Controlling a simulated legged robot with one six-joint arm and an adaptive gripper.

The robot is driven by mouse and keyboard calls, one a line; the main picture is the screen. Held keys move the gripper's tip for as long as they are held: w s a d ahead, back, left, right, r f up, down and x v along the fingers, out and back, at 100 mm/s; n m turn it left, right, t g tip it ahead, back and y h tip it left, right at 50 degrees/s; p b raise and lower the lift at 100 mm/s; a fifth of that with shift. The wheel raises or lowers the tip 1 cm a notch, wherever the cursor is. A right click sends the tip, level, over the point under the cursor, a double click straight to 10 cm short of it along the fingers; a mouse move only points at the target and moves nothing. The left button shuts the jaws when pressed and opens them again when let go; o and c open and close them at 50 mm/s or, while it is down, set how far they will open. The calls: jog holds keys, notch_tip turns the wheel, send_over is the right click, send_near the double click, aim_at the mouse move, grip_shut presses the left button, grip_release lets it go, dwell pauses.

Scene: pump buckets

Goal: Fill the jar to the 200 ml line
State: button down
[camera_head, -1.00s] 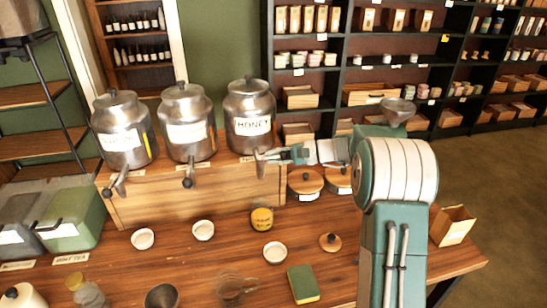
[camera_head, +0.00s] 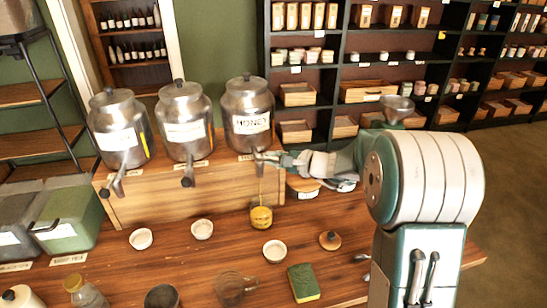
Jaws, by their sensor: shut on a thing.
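The honey dispenser (camera_head: 249,117) is the right one of three metal canisters on a wooden stand. My gripper (camera_head: 266,158) is at its tap, shut on the tap handle; the fingertips are small and partly merged with the tap in view. A thin amber stream (camera_head: 260,188) runs down from the tap. The small glass jar (camera_head: 261,217) stands upright on the table below the tap, with yellow honey in it. Its 200 ml line and exact fill level are too small to read.
Two more canisters (camera_head: 119,130) (camera_head: 184,122) stand to the left. White bowls (camera_head: 141,238) (camera_head: 202,229) (camera_head: 274,250), a sponge (camera_head: 303,283), a wooden lid (camera_head: 329,240) and a glass vessel (camera_head: 236,289) lie around the jar. The wooden table (camera_head: 185,270) has bare patches between them.

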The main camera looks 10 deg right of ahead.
jog(key=shift+s+f+m+t+h, duration=0.15)
jog(key=shift+s+m+t+h, duration=0.05)
jog(key=shift+m+t+h, duration=0.3)
jog(key=shift+s+f+m+t+h, duration=0.15)
jog(key=shift+m+t+h, duration=0.25)
jog(key=shift+m+h, duration=0.2)
jog(key=c, duration=0.7)
grip_release()
jog(key=shift+s, duration=0.1)
jog(key=shift+d+r, duration=0.15)
jog(key=v, duration=1.1)
jog(key=shift+s+d, duration=0.3)
jog(key=shift+s, duration=0.05)
